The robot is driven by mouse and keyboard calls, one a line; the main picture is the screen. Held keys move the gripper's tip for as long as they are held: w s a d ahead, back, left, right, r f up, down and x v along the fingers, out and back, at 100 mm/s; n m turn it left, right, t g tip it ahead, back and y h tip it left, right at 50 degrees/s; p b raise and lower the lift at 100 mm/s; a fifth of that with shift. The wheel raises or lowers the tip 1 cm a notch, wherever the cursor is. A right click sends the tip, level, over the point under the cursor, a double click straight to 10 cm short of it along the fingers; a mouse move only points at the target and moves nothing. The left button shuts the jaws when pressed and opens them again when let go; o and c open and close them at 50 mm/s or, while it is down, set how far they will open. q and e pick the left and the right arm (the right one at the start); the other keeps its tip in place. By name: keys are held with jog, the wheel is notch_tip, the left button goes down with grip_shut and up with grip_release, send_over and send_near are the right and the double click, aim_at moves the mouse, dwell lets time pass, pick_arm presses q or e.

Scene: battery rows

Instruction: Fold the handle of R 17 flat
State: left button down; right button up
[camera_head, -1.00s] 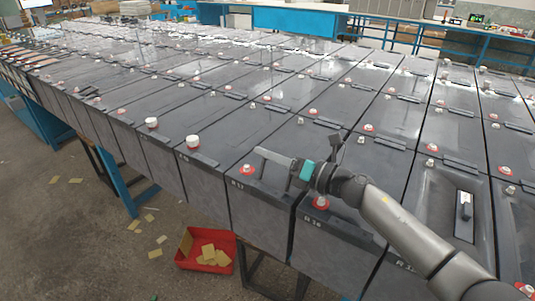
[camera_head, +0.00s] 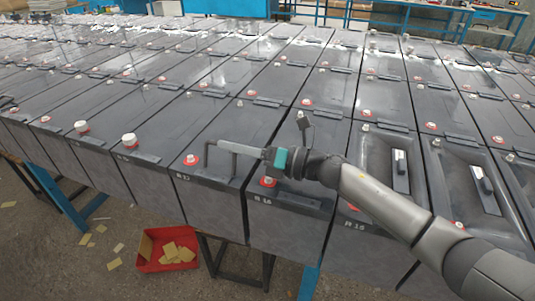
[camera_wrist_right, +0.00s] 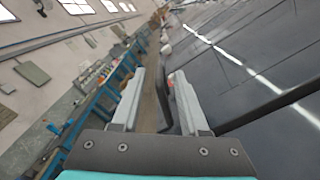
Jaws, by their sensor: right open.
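The battery R 17 (camera_head: 210,200) stands at the front edge of the rows in the head view, with a red-and-white cap (camera_head: 191,160) near its front. Its dark handle (camera_head: 206,156) stands raised above the lid, with thin legs. My right gripper (camera_head: 223,146) reaches in from the right, with its pale fingers at the top of the handle. In the right wrist view the open fingers (camera_wrist_right: 155,85) lie on either side of a dark strip that appears to be the handle (camera_wrist_right: 162,105). Contact cannot be told. My left gripper is not in view.
R 16 (camera_head: 290,225) and R 15 (camera_head: 345,255) stand to the right, under my right arm. A red bin (camera_head: 150,267) with yellowish pieces lies on the floor at the front. Two white-capped posts (camera_head: 129,141) rise from lids to the left.

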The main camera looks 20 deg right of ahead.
jog(key=v, duration=0.8)
jog(key=shift+s+d+b, duration=0.25)
jog(key=shift+b, duration=0.05)
